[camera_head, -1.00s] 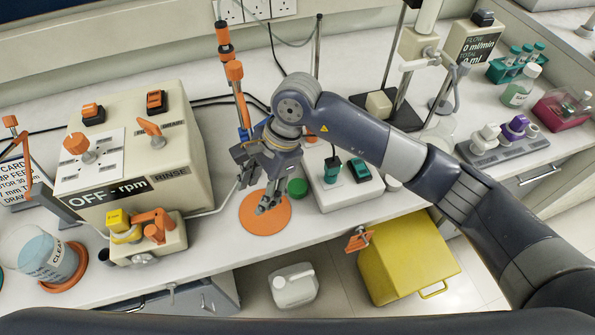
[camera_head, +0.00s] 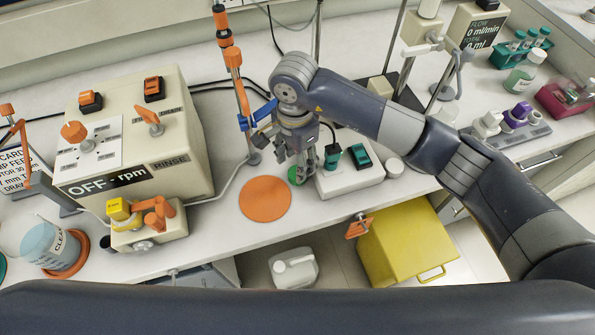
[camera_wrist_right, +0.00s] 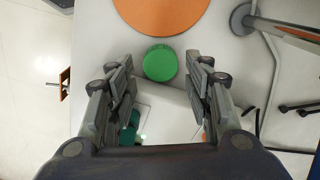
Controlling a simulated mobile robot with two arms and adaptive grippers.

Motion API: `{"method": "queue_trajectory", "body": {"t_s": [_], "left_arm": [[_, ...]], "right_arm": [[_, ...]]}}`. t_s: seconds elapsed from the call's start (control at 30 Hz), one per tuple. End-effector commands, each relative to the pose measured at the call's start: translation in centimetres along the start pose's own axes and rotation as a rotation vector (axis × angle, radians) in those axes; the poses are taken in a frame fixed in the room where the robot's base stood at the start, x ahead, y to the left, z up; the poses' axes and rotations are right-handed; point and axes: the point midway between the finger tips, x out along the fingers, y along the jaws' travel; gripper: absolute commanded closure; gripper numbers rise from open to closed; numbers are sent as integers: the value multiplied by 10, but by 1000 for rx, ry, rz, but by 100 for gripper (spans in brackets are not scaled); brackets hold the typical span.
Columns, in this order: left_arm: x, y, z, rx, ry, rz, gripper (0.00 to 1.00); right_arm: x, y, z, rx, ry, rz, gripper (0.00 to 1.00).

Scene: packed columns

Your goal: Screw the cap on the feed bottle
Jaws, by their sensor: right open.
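In the head view the green cap (camera_head: 293,174) is partly hidden by my right gripper (camera_head: 303,178). The right gripper (camera_wrist_right: 162,78) is open and empty, pointing down. In the right wrist view the cap shows between its fingertips and slightly beyond them, apart from both; the height gap is hard to judge. A bottle with green contents and a white top (camera_head: 520,78) stands at the back right; I cannot tell whether it is the feed bottle. My left gripper is not in view.
The orange disc (camera_head: 265,199) is bare. A white switch box (camera_head: 348,178) stands close right of the gripper. A post with orange fittings (camera_head: 238,80) rises behind. A yellow bin (camera_head: 405,245) stands below the bench edge.

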Motion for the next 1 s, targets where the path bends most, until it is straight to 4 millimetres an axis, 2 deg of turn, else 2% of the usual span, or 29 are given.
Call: {"method": "queue_trajectory", "body": {"t_s": [0.2, 0.43, 0.6, 0.93, 1.0], "left_arm": [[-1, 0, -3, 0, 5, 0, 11], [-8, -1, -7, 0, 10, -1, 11], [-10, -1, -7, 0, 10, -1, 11], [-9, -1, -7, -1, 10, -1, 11], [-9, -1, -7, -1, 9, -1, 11]], "right_arm": [[3, 0, 1, 0, -2, 1, 53], [35, 1, 1, 1, -4, 3, 53], [49, 0, 1, -1, -3, 0, 53], [50, 0, 1, -1, -1, -1, 53], [50, 0, 1, -1, -1, -1, 67]]}}
